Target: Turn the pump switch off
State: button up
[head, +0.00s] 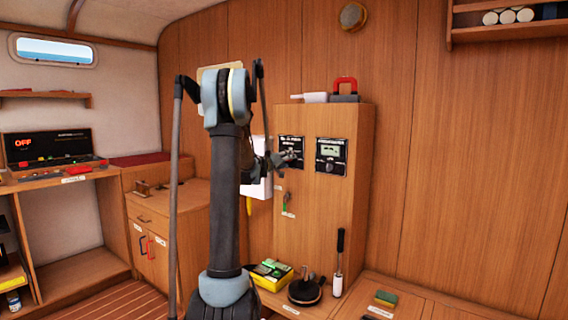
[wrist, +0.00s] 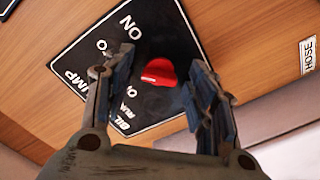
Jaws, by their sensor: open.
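The pump switch is a red knob (wrist: 160,72) on a black panel (wrist: 92,60) with white lettering; "ON" and part of "PUMP" are readable in the wrist view. The knob has a pale mark at its lower left. The panel (head: 291,145) also shows on the cabinet front in the head view, partly behind my gripper. My gripper (head: 282,159) is close in front of it. In the wrist view my gripper (wrist: 158,76) is open, its fingers on either side of the knob with gaps visible. Contact cannot be told. Fingers hide some panel lettering.
A second panel with a display (head: 331,157) is right of the pump panel on the wooden cabinet (head: 350,220). A yellow box (head: 270,272), a dark pan (head: 305,291) and a black-handled tool (head: 339,264) stand at the cabinet's foot.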

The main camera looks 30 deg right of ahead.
jog(key=c, duration=1.1)
jog(key=shift+o, duration=0.3)
jog(key=shift+a, duration=0.3)
jog(key=shift+s+d+n, duration=0.1)
jog(key=shift+d+n, duration=0.1)
jog(key=shift+n, duration=2)
jog(key=shift+d+n, duration=0.15)
jog(key=shift+n, duration=2.05)
